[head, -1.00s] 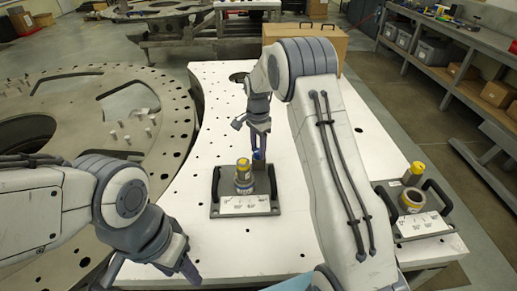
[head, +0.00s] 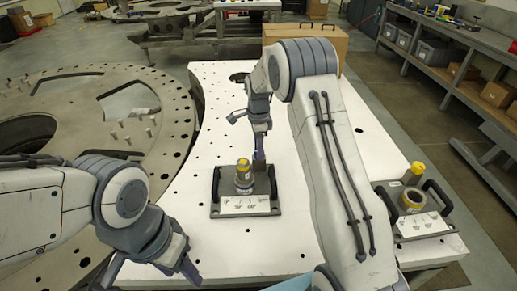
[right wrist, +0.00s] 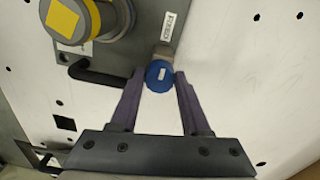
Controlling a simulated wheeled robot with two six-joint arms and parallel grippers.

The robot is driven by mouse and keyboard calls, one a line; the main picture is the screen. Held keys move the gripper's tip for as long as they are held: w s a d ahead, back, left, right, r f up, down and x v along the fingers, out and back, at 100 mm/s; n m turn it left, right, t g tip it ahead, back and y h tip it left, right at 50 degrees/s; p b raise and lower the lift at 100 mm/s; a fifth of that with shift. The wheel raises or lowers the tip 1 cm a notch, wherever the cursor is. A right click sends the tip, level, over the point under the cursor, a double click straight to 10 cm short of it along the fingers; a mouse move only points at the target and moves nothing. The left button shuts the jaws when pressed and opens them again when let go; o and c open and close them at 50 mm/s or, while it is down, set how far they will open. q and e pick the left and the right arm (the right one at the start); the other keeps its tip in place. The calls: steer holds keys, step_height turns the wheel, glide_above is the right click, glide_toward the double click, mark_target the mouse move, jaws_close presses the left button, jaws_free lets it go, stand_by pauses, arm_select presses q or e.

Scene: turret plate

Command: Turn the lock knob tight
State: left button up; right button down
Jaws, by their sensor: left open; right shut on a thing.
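The lock knob (right wrist: 159,76) is a round blue cap with a short white mark, at the edge of a grey plate in the right wrist view. My right gripper (right wrist: 160,82) is shut on it, with one purple finger at each side. In the head view my right gripper (head: 260,157) points down at the back right of the grey base plate (head: 229,212), and its finger hides the knob. A yellow-topped cylinder (head: 244,176) stands upright on this plate. My left gripper (head: 150,273) is open and empty at the lower left, apart from the plate.
The base plate has black handles at its sides and a white scale label (head: 244,204). A second plate with a ring (head: 413,199) and a yellow-capped post lies at the right. A cardboard box (head: 320,40) stands behind. The white table (head: 235,250) is clear in front.

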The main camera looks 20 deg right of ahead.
steer(key=shift+d, duration=0.1)
steer(key=shift+c, duration=1.8)
jaws_free()
steer(key=shift+r, duration=0.1)
steer(key=shift+w+r, duration=0.1)
steer(key=shift+r, duration=0.3)
step_height(320, 180, up, 10)
steer(key=b, duration=0.2)
steer(key=shift+f, duration=0.2)
